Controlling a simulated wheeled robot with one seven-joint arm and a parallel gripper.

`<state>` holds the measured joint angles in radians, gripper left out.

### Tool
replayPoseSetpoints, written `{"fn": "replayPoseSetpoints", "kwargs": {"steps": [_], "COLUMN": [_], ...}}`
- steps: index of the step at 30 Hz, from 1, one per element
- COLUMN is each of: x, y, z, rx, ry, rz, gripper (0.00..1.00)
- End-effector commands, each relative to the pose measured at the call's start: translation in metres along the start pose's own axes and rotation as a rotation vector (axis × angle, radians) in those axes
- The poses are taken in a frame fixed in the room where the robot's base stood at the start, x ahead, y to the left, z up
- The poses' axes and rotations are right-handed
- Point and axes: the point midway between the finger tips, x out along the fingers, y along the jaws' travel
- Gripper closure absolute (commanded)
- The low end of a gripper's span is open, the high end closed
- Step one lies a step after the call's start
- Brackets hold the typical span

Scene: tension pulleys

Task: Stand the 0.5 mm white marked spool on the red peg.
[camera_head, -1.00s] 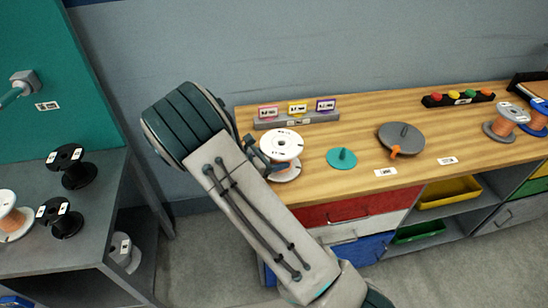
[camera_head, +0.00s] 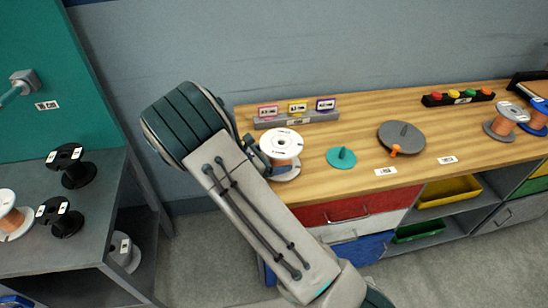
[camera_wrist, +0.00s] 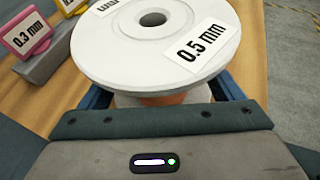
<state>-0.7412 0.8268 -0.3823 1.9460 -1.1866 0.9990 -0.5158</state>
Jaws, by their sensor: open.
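The white spool with the 0.5 mm label (camera_wrist: 130,50) stands upright at the bench's left end, with orange wire between its flanges. In the head view the same spool (camera_head: 281,140) is beside my gripper (camera_head: 262,155), partly hidden by my arm. In the wrist view my gripper (camera_wrist: 160,97) is open, with a blue finger on each side of the spool below its top flange. Whether the fingers touch it cannot be told. No red peg shows; anything under the spool is hidden.
A card holder (camera_head: 296,118) stands behind the spool. A teal disc with a peg (camera_head: 341,158) and a grey disc (camera_head: 401,137) are to its right. Copper spools (camera_head: 505,120) stand far right. Black spools (camera_head: 72,166) are on the left table.

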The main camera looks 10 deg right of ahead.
Motion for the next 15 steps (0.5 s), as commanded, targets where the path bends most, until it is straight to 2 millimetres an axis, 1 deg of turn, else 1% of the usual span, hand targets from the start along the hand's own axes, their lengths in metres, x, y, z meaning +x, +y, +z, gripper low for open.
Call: {"fn": "replayPoseSetpoints", "kwargs": {"steps": [2, 5, 12, 15], "x": [-0.007, -0.023, -0.079, -0.1], "y": [0.001, 0.001, 0.001, 0.001], "z": [0.0, 0.0, 0.0, 0.0], "rx": [0.001, 0.002, 0.002, 0.003], "ry": [0.0, 0.001, 0.001, 0.001], "rz": [0.002, 0.005, 0.005, 0.005], "gripper": [0.13, 0.13, 0.13, 0.13]}}
